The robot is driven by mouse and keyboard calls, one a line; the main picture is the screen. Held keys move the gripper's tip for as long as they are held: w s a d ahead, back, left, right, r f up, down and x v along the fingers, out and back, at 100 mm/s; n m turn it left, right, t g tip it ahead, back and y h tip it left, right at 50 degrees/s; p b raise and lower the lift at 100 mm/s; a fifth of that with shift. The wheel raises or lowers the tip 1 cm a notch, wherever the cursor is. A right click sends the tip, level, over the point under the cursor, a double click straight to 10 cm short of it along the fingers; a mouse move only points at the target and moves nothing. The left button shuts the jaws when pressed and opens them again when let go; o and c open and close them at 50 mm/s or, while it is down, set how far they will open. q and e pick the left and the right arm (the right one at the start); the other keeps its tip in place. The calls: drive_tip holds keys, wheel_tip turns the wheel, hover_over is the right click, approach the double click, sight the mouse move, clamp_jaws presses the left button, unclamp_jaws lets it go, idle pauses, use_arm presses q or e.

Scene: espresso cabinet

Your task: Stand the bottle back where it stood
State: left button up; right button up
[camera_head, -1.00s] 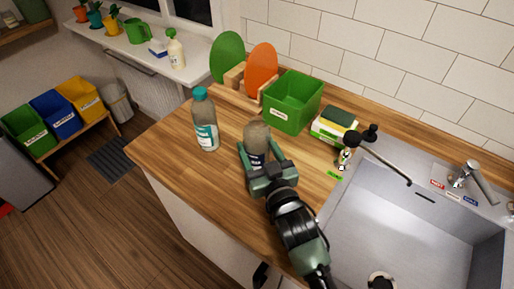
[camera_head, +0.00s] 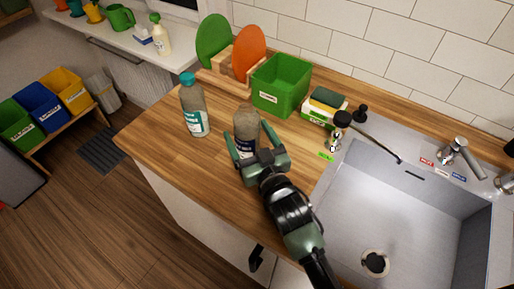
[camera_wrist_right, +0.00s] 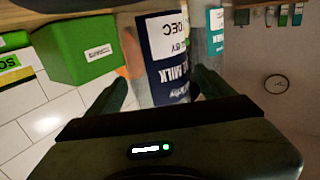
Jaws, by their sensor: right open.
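A greyish bottle (camera_head: 246,121) with a dark blue label stands upright on the wooden counter. Its printed label (camera_wrist_right: 165,50) fills the middle of the right wrist view. My right gripper (camera_head: 250,142) reaches in from the front, open, with one finger on either side of the bottle's lower part. In the right wrist view the open fingers (camera_wrist_right: 155,95) frame the bottle, with a gap at the left finger; contact at the right finger cannot be told. The bottle's base is partly hidden by the gripper. My left gripper is not in view.
A teal-capped bottle (camera_head: 195,112) stands just left. A green bin (camera_head: 280,86), a rack with green and orange boards (camera_head: 248,54) and a sponge box (camera_head: 325,106) stand behind. The sink (camera_head: 400,205) lies right. The counter's front left is clear.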

drive_tip(key=b+v, duration=0.2)
drive_tip(key=v, duration=0.8)
drive_tip(key=shift+f, duration=0.1)
drive_tip(key=shift+s+d, duration=0.3)
drive_tip(key=shift+s, duration=0.35)
